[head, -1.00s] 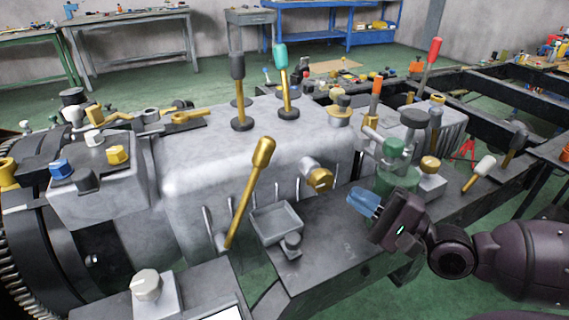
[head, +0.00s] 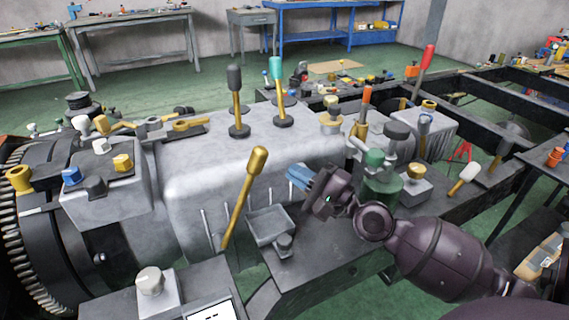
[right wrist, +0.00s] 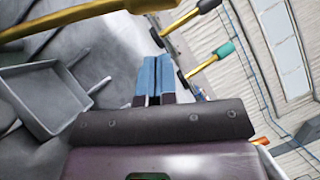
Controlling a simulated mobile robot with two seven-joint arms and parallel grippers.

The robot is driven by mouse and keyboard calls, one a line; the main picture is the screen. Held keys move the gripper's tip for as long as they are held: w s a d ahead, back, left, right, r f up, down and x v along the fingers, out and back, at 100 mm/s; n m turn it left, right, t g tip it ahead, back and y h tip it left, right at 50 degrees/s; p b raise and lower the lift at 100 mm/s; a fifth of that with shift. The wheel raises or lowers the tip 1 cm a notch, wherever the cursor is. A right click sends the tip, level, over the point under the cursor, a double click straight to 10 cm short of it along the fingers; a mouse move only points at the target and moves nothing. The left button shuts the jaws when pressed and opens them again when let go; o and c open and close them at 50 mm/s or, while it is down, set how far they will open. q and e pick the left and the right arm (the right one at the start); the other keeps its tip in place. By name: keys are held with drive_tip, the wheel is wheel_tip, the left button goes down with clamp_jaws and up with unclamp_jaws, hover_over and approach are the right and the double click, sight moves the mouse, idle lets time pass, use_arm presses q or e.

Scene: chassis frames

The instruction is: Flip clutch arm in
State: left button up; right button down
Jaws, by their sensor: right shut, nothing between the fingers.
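No part is labelled as the clutch arm, so I cannot tell for sure which lever it is. A gold lever (head: 245,198) leans up and right on the near side of the grey gear housing (head: 190,178). It also crosses the top left of the right wrist view (right wrist: 75,16). Two levers stand on top of the housing, one with a dark knob (head: 235,80) and one with a teal knob (head: 276,68). My right gripper (head: 297,177) is shut and empty, right of the gold lever and apart from it; its blue fingers show in the right wrist view (right wrist: 154,78). My left gripper is not visible.
A small grey tray (head: 268,226) sits below my right gripper. A green cylinder with a dark cap (head: 382,170) stands right behind my wrist. A red-knobbed lever (head: 427,58) rises farther back. The dark chassis rails (head: 500,92) extend right.

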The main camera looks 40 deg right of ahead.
use_arm(q)
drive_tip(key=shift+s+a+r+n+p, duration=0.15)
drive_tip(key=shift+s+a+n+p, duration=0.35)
drive_tip(key=shift+p, duration=0.7)
use_arm(e)
drive_tip(key=a, duration=0.1)
drive_tip(key=w+a+r, duration=0.1)
drive_tip(key=w+a, duration=0.1)
drive_tip(key=shift+a+r, duration=0.2)
drive_tip(key=shift+r, duration=0.15)
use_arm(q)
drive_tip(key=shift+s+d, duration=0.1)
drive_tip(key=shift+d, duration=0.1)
